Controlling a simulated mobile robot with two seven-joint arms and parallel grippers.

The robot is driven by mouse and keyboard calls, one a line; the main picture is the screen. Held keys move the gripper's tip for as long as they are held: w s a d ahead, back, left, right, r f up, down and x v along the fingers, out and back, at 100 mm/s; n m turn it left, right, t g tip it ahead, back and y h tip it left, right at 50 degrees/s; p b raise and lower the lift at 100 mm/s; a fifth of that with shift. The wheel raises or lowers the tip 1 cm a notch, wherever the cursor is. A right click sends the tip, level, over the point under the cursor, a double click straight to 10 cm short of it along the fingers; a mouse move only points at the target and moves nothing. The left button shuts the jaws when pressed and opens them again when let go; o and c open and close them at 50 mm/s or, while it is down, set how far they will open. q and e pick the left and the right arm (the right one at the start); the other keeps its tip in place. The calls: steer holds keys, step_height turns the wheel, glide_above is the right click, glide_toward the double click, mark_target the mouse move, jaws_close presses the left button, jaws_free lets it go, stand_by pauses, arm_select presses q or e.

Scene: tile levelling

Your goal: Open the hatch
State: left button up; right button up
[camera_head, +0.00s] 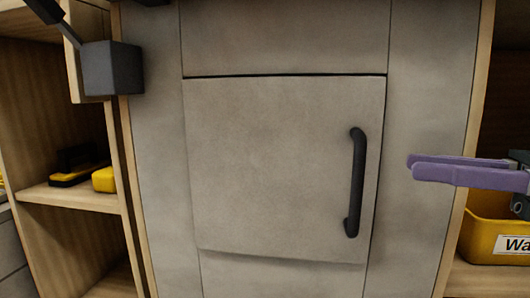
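The hatch (270,165) is a grey, stone-like square panel set in a grey tiled front. It sits in its frame and looks shut, with a dark gap along its top edge and a thin seam on the right. A black upright bar handle (357,185) is fixed near its right side. My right gripper (411,166) comes in from the right with two purple fingers pointing left. The fingertips are right of the handle and apart from it, with nothing seen between them. The fingers overlap in this view, so their opening is unclear. My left gripper is not in view.
A wooden shelf (75,197) on the left holds yellow and black tools (78,172). A black block (112,68) on a rod juts out at upper left. A yellow labelled bin (482,240) stands in the right shelf. The space before the hatch is clear.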

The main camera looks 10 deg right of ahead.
steer(key=b, duration=0.3)
glide_above(353, 225)
steer(key=shift+w+d, duration=0.25)
steer(key=shift+d, duration=0.2)
steer(key=shift+a, duration=0.2)
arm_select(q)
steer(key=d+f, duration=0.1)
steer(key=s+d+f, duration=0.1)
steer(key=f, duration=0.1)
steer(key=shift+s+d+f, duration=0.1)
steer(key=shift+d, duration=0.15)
arm_select(e)
steer(key=shift+w, duration=0.1)
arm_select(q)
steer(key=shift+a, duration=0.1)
arm_select(e)
steer(key=shift+c, duration=0.4)
jaws_close()
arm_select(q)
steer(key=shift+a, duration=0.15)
